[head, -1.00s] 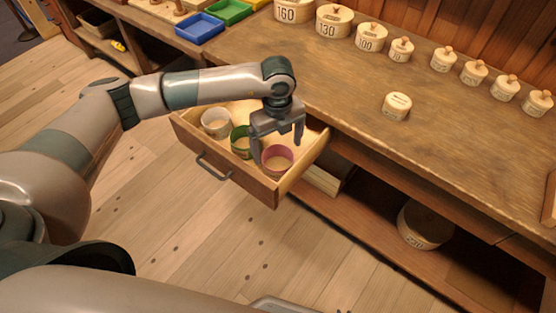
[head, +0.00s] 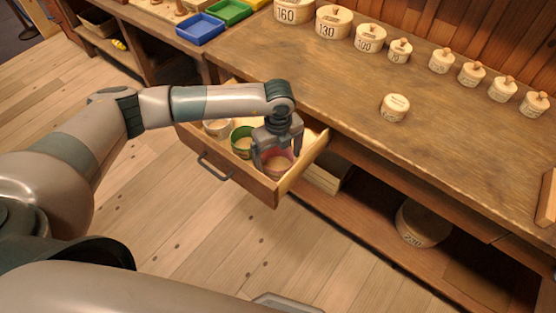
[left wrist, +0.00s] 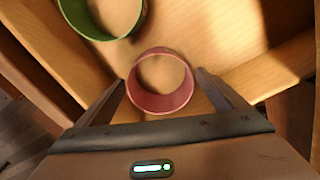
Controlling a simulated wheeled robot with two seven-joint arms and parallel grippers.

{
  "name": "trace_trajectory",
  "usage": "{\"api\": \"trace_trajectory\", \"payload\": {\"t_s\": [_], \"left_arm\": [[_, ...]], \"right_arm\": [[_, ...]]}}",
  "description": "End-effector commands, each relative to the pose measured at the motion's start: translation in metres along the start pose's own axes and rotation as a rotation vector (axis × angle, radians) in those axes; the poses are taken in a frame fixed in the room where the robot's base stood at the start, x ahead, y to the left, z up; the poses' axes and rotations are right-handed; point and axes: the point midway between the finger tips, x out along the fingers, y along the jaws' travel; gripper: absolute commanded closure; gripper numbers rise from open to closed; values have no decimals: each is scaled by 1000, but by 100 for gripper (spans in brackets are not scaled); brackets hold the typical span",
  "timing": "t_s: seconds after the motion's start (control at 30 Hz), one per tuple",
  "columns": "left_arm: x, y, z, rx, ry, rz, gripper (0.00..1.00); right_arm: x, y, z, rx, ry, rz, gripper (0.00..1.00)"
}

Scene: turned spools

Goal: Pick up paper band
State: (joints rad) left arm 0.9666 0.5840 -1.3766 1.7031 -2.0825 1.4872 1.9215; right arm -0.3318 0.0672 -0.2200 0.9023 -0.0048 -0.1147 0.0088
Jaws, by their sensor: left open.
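The drawer (head: 288,186) under the bench stands open and holds several round paper bands. A pink band (head: 275,172) is at its right end and also shows in the left wrist view (left wrist: 143,101) as an upright ring with an open middle. A green band (head: 241,150) stands left of it, also in the left wrist view (left wrist: 69,17), and a white band (head: 214,129) lies further left, partly hidden by my arm. My left gripper (head: 275,165) is open, its fingers lowered on either side of the pink band. My right gripper is not in view.
Numbered round wooden boxes, such as one marked 130 (head: 334,22), line the back of the bench (head: 330,85). A single box (head: 395,107) stands nearer the edge. Blue (head: 200,29) and green (head: 229,11) trays sit at the far left. A large box (head: 422,224) is on the lower shelf.

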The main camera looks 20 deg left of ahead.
Motion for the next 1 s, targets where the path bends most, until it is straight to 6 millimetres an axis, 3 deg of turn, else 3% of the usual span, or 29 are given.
{"api": "trace_trajectory", "payload": {"t_s": [0.2,0.57,0.77,1.0], "left_arm": [[6,0,0,1,-1,-2,9],[6,0,0,0,-1,-2,9],[6,0,1,0,-1,-2,52],[6,0,1,0,-1,-2,52]], "right_arm": [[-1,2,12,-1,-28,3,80],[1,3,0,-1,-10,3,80],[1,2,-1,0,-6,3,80],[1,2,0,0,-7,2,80]]}}
